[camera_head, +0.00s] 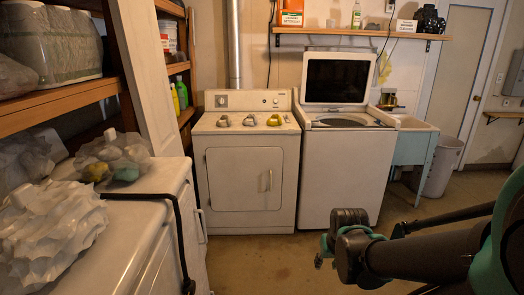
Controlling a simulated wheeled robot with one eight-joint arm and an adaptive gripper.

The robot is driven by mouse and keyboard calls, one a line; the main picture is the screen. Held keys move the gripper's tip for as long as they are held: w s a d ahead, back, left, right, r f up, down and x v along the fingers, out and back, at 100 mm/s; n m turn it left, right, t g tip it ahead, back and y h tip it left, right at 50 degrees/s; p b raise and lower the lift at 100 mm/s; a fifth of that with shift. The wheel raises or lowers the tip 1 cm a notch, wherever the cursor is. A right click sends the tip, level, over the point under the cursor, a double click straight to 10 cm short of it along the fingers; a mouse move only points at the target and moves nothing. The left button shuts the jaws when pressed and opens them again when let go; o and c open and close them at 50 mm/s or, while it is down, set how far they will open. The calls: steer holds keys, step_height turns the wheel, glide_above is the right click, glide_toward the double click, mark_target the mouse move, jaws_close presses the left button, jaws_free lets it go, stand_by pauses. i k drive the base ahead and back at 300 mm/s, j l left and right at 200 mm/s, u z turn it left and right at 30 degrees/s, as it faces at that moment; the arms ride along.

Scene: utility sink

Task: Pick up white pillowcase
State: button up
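A crumpled white thing with many folds (45,228) lies on the white counter-like top at the lower left. It looks like cloth, but I cannot tell for sure that it is the white pillowcase. My arm reaches in from the right edge, and its dark end with my gripper (324,252) is low in front of the washer, over the floor. My gripper is far to the right of the white thing and apart from it. Its fingers are small and dark, so their opening cannot be made out.
A clear bag with bottles (118,158) lies behind the crumpled thing. A black hose (178,215) hangs over the white top's edge. A dryer (246,165) and an open-lidded washer (345,170) stand at the back. Bare floor (265,262) lies between.

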mark_target(251, 120)
steer(key=i, duration=1.85)
